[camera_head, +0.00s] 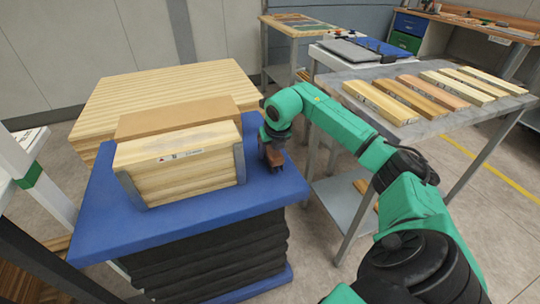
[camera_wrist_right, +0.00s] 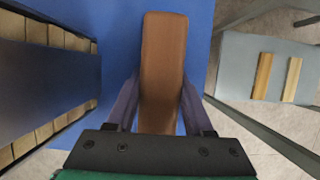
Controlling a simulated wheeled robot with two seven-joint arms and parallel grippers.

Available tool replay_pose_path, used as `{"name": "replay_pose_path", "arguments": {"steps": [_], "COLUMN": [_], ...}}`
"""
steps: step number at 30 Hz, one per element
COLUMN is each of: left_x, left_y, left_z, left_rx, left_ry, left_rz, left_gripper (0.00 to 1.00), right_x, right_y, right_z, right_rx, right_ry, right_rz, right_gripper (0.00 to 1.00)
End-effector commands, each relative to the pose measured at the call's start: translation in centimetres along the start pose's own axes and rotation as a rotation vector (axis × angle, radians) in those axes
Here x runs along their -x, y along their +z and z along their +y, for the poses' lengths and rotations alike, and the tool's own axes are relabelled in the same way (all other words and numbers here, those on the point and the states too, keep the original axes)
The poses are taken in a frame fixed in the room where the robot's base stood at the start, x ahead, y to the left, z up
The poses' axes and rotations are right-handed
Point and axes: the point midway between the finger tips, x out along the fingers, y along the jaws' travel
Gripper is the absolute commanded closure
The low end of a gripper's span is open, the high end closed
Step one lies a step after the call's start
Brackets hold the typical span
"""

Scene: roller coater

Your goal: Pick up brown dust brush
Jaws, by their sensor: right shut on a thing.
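The brown dust brush (camera_wrist_right: 163,60) is a long brown block in the right wrist view, between the two fingers of my right gripper (camera_wrist_right: 160,105). The fingers are closed against its sides. In the head view my right gripper (camera_head: 272,158) points down at the right part of the blue lift table top (camera_head: 264,188), and only a small brown piece of the brush (camera_head: 274,165) shows under it. I cannot tell whether the brush touches the blue top. My left gripper is not in view.
A stack of wooden boards (camera_head: 185,178) between grey end brackets stands left of the gripper on the blue top. A larger wood stack (camera_head: 165,88) is behind. A grey table (camera_head: 440,125) with several wooden planks stands to the right.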

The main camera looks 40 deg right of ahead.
Motion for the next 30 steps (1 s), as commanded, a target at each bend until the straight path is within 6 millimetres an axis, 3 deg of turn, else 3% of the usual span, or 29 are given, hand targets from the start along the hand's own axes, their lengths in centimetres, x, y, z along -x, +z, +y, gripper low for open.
{"name": "replay_pose_path", "arguments": {"steps": [4,9,15,19,26,27,30], "left_x": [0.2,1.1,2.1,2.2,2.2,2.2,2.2], "left_y": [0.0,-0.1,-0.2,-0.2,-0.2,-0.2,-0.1], "left_z": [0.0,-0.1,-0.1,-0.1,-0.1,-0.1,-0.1], "left_rx": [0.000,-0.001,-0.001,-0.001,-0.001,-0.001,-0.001], "left_ry": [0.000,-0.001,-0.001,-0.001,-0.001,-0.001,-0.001], "left_rz": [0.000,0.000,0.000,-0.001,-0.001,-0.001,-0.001], "left_gripper": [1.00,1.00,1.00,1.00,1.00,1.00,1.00], "right_x": [4.1,10.6,15.6,16.7,16.8,16.8,16.8], "right_y": [1.9,4.5,6.5,6.9,7.0,7.0,7.0], "right_z": [0.0,0.1,0.1,0.0,0.0,0.0,0.0], "right_rx": [-0.001,-0.001,0.000,0.000,0.000,0.000,0.000], "right_ry": [0.002,0.005,0.003,0.001,0.000,0.000,0.000], "right_rz": [-0.011,-0.010,-0.005,-0.002,-0.001,-0.001,-0.001], "right_gripper": [1.00,1.00,1.00,1.00,1.00,0.52,0.90]}}
